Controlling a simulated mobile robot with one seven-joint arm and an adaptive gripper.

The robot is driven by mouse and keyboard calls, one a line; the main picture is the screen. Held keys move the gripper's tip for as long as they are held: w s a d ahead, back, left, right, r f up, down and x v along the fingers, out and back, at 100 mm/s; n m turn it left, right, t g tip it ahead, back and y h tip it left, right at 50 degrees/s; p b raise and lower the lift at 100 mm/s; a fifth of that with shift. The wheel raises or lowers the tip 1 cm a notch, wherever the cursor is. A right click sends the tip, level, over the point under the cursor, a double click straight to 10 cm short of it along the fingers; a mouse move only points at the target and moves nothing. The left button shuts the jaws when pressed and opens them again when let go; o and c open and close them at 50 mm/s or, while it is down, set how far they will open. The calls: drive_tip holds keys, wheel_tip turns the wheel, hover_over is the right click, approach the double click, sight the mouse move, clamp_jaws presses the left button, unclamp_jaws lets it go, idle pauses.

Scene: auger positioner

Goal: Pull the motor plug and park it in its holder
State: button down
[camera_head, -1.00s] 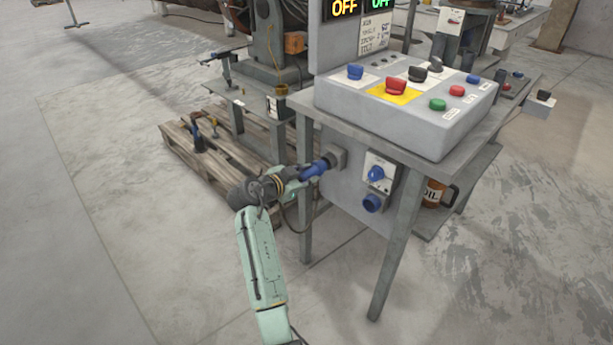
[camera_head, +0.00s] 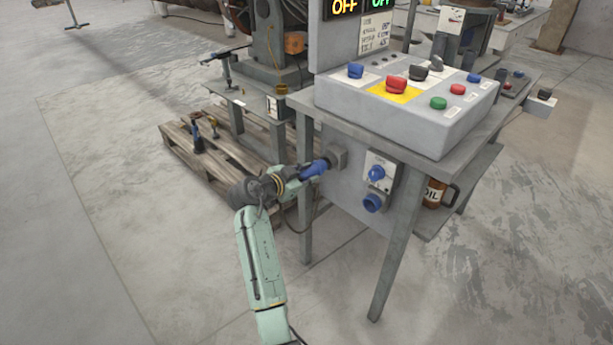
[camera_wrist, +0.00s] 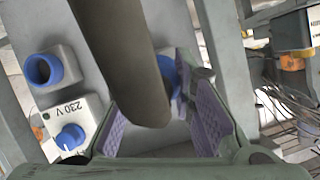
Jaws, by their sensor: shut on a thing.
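The blue motor plug (camera_head: 314,168) is at the grey square holder (camera_head: 337,158) on the side panel of the control stand, its front end at the holder's mouth. I cannot tell how deep it sits. My gripper (camera_head: 299,175) is shut on the plug from the left. In the wrist view the padded fingers (camera_wrist: 157,120) are on both sides of the plug's blue part (camera_wrist: 168,78). A thick dark cable or plug tail (camera_wrist: 122,60) hides much of it. The blue socket (camera_head: 372,203), lower right on the panel, looks empty; it also shows in the wrist view (camera_wrist: 43,70).
A 230 V switch box (camera_head: 378,172) with a blue knob is right of the holder. The control box (camera_head: 405,112) overhangs on the stand's table. Stand legs (camera_head: 304,200) are close to my gripper. A wooden pallet (camera_head: 180,155) lies behind; floor at left is free.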

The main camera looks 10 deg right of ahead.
sight(315, 170)
drive_tip(key=shift+w+d+b, duration=0.6)
drive_tip(key=shift+w+d, duration=0.5)
drive_tip(key=shift+d, duration=0.3)
idle(0.3)
drive_tip(key=c, duration=1.3)
unclamp_jaws()
drive_tip(key=v, duration=1.2)
drive_tip(key=shift+r, duration=0.1)
